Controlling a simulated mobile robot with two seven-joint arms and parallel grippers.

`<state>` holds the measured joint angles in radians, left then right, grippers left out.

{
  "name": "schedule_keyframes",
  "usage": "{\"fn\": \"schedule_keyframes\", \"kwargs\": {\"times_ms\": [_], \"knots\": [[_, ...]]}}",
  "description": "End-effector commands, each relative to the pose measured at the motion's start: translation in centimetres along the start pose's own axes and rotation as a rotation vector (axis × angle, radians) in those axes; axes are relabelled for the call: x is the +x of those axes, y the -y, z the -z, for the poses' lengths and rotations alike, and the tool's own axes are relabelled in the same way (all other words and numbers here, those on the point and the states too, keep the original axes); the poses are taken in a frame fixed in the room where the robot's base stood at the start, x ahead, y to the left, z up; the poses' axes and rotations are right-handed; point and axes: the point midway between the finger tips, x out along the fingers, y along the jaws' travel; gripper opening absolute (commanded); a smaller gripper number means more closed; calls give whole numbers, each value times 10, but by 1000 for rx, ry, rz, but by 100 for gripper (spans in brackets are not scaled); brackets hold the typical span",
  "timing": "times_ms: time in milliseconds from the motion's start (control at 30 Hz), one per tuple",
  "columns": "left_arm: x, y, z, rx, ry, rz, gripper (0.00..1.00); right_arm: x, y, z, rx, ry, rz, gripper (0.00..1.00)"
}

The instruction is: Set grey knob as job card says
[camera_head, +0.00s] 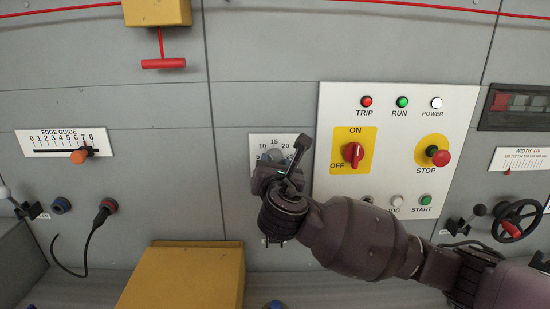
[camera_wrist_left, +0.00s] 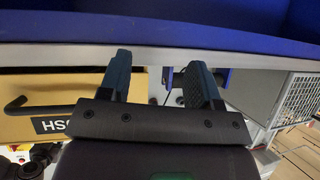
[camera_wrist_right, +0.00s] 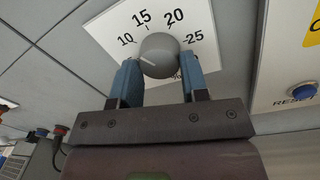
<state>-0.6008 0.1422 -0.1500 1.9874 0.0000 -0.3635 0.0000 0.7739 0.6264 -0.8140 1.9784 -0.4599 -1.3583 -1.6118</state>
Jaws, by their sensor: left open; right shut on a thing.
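The grey knob (camera_wrist_right: 160,55) sits on a white dial plate (camera_wrist_right: 103,27) marked 10, 15, 20 and 25, with a lower mark partly hidden. Its white line points left, a little below the 10. My right gripper (camera_wrist_right: 161,80) has one finger on each side of the knob and is shut on it. In the head view, the right gripper (camera_head: 277,168) covers the lower dial plate (camera_head: 262,142). My left gripper (camera_wrist_left: 158,75) is open and empty in the left wrist view, and out of the head view. I cannot make out a job card.
Right of the dial, a white panel (camera_head: 390,98) carries a red ON/OFF switch (camera_head: 353,153), a red STOP button (camera_head: 440,157) and a green START button (camera_head: 425,199). An orange edge guide pointer (camera_head: 79,156) is at left. A yellow box (camera_head: 185,277) stands below.

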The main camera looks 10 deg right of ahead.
Motion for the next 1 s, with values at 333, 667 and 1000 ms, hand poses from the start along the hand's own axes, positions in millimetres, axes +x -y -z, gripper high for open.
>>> {"fn": "schedule_keyframes", "kwargs": {"times_ms": [333,667,1000], "knots": [[-3,0,-5,-1,15,1,58,0,-1,2,294,15,0,18],[-4,0,-6,-2,18,1,58,0,-1,2,461,26,1,17],[-4,0,-6,-2,19,1,58,0,-1,2,509,28,1,17]]}}
